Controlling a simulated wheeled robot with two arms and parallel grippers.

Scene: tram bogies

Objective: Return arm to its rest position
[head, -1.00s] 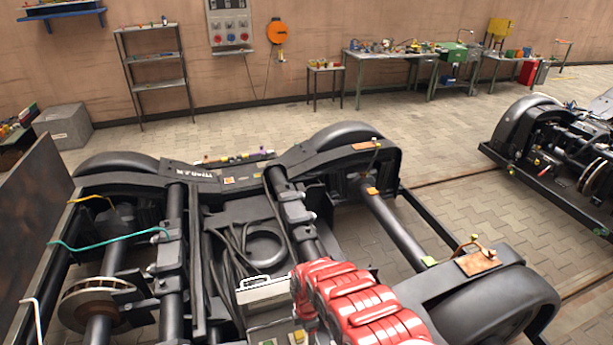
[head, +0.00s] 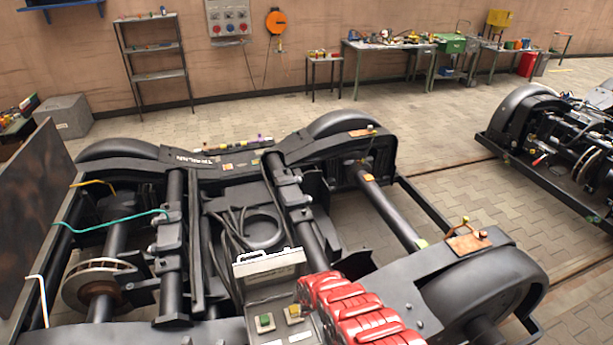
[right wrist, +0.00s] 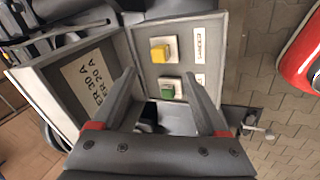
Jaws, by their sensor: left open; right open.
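My right gripper (right wrist: 160,78) is open and empty in the right wrist view. Its two grey fingers stand apart in front of a grey control box (right wrist: 145,42) with a yellow and a green button. I cannot tell how far the fingertips are from the box. In the head view the same box (head: 268,263) sits on the near bogie, with its lid up. I cannot make out the jaws of my left gripper in the head view.
A tram bogie frame (head: 187,250) fills the foreground. A second bogie (head: 545,140) stands at the right. A dark upright panel (head: 35,200) rises at the left. Shelves (head: 155,60) and benches (head: 390,55) line the back wall. Paved floor (head: 250,115) between is clear.

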